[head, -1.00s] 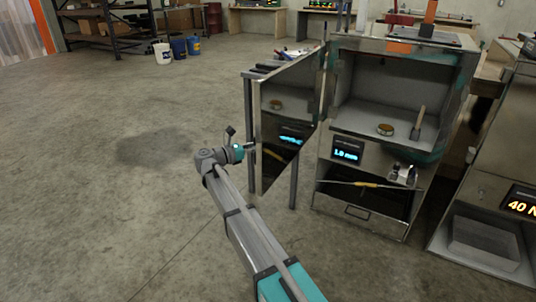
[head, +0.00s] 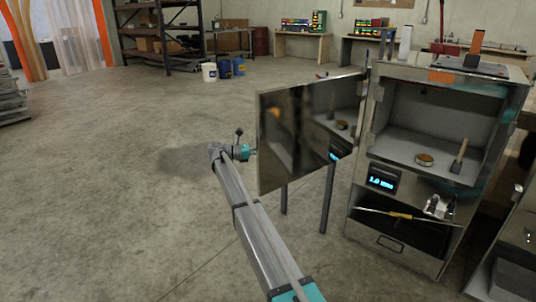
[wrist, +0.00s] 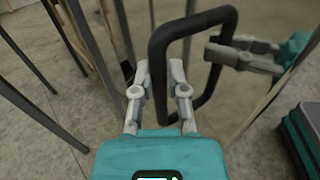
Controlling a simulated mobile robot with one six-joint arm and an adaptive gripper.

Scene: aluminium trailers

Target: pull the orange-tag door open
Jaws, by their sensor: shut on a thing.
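The orange tag (head: 441,76) is on the top front edge of the metal cabinet (head: 400,215). The cabinet's mirror-like door (head: 290,150) stands wide open, swung out to the left, with its hinge side at the cabinet's left. My gripper (head: 251,152) is at the door's free left edge. In the wrist view, my gripper (wrist: 159,80) has its fingers on either side of the black loop handle (wrist: 190,26) and is shut on it. The handle is hidden in the head view. The door face reflects my gripper in the wrist view.
The open compartment holds a round brown-topped item (head: 425,160) and a upright-handled tool (head: 460,157). A lower shelf holds a yellow-handled rod (head: 400,215). Table legs (head: 328,200) stand behind the door. Open concrete floor (head: 120,200) lies to the left.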

